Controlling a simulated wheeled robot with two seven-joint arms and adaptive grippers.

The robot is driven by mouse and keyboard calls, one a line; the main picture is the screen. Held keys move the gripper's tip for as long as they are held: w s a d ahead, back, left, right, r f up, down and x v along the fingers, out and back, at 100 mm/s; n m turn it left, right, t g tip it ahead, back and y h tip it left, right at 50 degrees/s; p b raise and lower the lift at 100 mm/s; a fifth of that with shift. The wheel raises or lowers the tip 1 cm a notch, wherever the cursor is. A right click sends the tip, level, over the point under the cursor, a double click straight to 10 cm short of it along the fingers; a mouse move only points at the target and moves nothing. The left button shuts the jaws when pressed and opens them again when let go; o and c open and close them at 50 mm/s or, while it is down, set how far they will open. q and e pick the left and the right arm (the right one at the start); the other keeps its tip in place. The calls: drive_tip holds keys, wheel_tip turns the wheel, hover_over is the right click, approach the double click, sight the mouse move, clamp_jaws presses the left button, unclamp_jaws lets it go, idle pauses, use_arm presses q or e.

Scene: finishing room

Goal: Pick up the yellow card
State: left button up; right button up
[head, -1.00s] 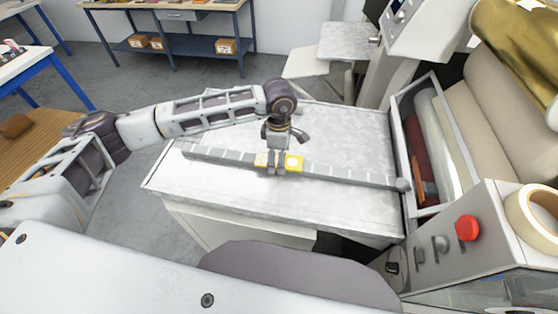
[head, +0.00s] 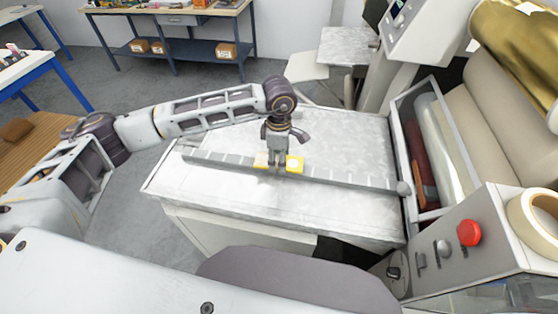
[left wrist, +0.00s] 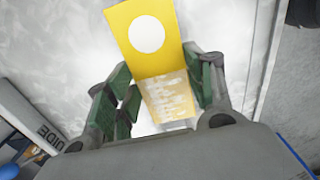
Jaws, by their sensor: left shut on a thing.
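The yellow card (head: 295,164) is bright yellow with a white circle and shows just right of my left gripper (head: 276,168), at the slotted grey bar on the metal table. A paler cream part (head: 261,159) shows on the gripper's left side. In the left wrist view the yellow card (left wrist: 147,35) rises beyond the fingers, and a pale yellow printed part (left wrist: 168,97) lies between the green-padded fingers. My left gripper is shut on the card. I cannot tell whether the card is clear of the table. My right gripper is not in view.
The slotted bar (head: 345,180) crosses the metal table (head: 240,205). A machine with rollers (head: 435,140) and a red button (head: 469,233) stands at the right. A blue-framed bench (head: 190,40) stands at the back.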

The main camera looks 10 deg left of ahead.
use_arm(q)
wheel_tip(320, 180, up, 8)
drive_tip(key=b, duration=0.2)
drive_tip(key=shift+r, duration=0.25)
